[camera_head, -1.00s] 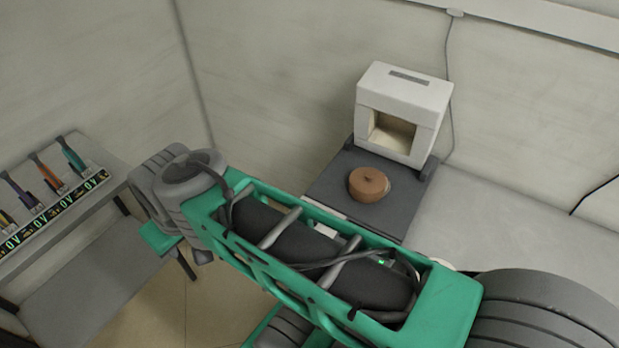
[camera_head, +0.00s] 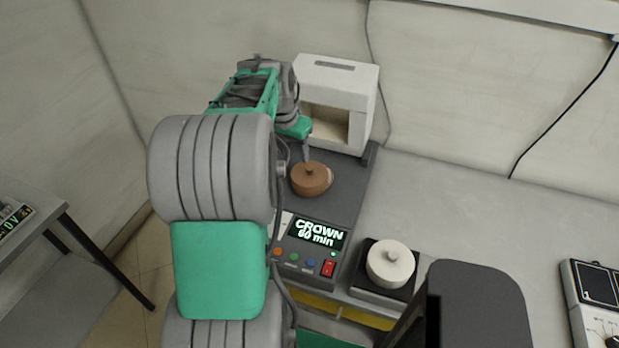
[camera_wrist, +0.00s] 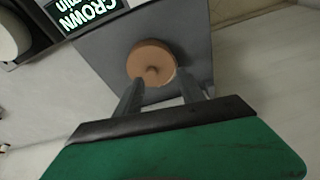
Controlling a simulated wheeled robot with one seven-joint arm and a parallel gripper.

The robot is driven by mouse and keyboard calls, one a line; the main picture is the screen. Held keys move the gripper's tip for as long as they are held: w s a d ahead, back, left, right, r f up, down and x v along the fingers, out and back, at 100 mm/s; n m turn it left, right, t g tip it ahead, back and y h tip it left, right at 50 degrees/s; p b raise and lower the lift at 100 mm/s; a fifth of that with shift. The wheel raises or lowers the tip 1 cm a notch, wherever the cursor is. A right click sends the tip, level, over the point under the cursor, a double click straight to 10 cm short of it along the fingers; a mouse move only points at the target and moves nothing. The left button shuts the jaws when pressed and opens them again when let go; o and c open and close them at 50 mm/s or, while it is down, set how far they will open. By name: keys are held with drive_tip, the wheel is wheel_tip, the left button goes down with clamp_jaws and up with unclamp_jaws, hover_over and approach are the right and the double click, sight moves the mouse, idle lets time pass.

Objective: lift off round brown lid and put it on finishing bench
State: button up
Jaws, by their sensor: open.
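The round brown lid (camera_head: 311,181) has a small knob and sits on a dark grey slab of a machine with a "CROWN 60 min" display. It also shows in the wrist view (camera_wrist: 150,62), with a pale sliver at its right edge. My gripper (camera_wrist: 157,84) is open and empty, its two fingers pointing at the lid with the knob roughly between them. In the head view a finger (camera_head: 306,152) hangs just above and behind the lid; I cannot tell whether it touches. No bench is labelled as the finishing bench; a grey table (camera_head: 45,235) stands at the left.
A white box with an open front (camera_head: 338,100) stands close behind the lid. A white round knobbed piece (camera_head: 390,263) sits on a dark square at the front right. The pale counter (camera_head: 470,210) to the right is largely clear. A control device (camera_head: 598,300) lies at the far right.

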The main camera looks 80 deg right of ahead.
sight(309, 168)
drive_tip(key=s, duration=0.1)
drive_tip(key=s+d+f, duration=0.1)
drive_tip(key=s+m, duration=0.1)
drive_tip(key=shift+d+f, duration=0.2)
drive_tip(key=shift+f, duration=0.1)
drive_tip(key=p+x, duration=0.2)
drive_tip(key=x, duration=0.4)
drive_tip(key=shift+d+f, duration=0.25)
drive_tip(key=shift+f, duration=0.05)
drive_tip(key=shift+w, duration=0.1)
clamp_jaws()
